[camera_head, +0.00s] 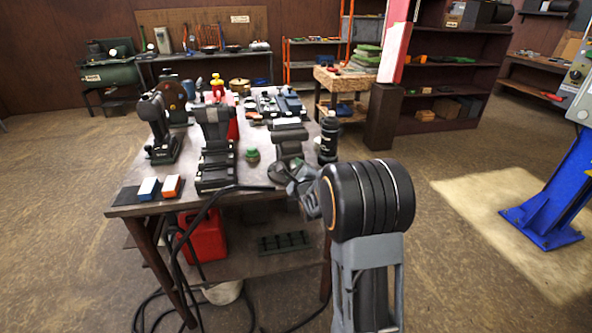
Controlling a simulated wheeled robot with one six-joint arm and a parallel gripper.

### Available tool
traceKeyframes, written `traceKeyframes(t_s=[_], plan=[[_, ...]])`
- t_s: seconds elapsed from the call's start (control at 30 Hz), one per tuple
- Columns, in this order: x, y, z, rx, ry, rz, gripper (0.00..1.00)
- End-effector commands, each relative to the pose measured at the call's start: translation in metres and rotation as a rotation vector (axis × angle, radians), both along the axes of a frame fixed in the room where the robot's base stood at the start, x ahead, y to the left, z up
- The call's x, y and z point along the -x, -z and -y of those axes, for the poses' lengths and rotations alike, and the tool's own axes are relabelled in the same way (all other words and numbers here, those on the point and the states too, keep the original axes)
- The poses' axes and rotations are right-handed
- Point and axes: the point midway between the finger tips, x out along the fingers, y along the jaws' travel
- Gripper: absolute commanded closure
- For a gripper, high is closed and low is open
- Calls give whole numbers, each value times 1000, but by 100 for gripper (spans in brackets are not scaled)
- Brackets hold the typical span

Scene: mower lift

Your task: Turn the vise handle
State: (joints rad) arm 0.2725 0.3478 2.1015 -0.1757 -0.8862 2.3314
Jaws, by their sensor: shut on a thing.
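The grey bench vise (289,136) stands at the front right of the workbench (130,204). My arm reaches in from the lower right, and my gripper (281,171) is at the front of the vise, low and close to the bench edge. My gripper is shut on the vise handle, which is mostly hidden by the fingers and wrist. The handle's exact angle cannot be made out.
A black bottle (328,137) stands just right of the vise, and a small green object (252,155) lies left of it. Dark machines (214,145) crowd the bench's left side. A black cable hangs over the front edge. A red can (204,236) sits below.

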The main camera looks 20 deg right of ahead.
Motion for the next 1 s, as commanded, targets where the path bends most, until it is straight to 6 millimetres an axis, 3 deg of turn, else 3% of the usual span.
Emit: traceKeyframes(t_s=[0.37, 1.0], plan=[[0, 4, -1, 175, 1, -33, 82], [0, 5, -2, 768, 0, -154, 82]])
